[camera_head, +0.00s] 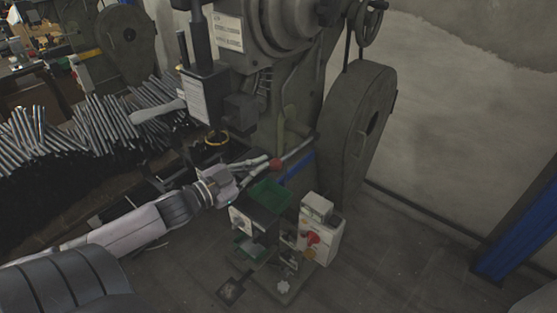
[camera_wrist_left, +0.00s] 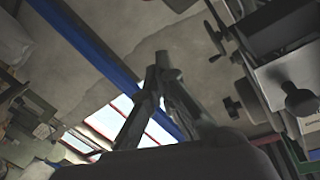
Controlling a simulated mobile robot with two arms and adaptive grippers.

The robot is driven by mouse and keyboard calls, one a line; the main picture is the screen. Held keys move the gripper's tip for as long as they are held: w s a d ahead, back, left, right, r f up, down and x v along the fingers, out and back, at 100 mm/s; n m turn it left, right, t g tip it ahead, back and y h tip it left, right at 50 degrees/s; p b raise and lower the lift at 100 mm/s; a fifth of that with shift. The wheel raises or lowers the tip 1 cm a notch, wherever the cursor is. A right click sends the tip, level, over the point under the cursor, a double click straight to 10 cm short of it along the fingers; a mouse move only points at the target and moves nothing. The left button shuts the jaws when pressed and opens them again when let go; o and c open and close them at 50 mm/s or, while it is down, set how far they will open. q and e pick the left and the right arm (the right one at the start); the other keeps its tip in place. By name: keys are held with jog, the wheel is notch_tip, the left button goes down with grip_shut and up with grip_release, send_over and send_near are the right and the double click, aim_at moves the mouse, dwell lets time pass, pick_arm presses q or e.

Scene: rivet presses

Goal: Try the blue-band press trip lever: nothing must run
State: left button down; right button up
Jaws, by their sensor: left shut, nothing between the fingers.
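The press with the blue band (camera_head: 298,167) at its base stands in the middle of the head view. Its trip lever (camera_head: 298,152) is a pale rod that slopes down to the left and ends in a red ball knob (camera_head: 276,165). My left gripper (camera_head: 262,162) reaches in from the left with its fingertips close beside the knob; I cannot tell whether they touch it. In the left wrist view the fingers (camera_wrist_left: 162,62) are shut with nothing between them, and no red knob shows there. My right gripper is not in view.
A pale control box (camera_head: 321,234) with a red button stands at the press foot. Piled metal rods (camera_head: 95,125) lie to the left. A large flywheel guard (camera_head: 357,130) stands right. The floor at right is clear.

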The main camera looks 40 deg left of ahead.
pick_arm(q)
jog(key=p, duration=0.2)
send_over(279, 161)
jog(key=d, duration=0.3)
jog(key=f, duration=0.1)
jog(key=s+a+f, duration=0.1)
jog(key=s+f+p, duration=0.1)
jog(key=f, duration=0.1)
jog(key=shift+a, duration=0.4)
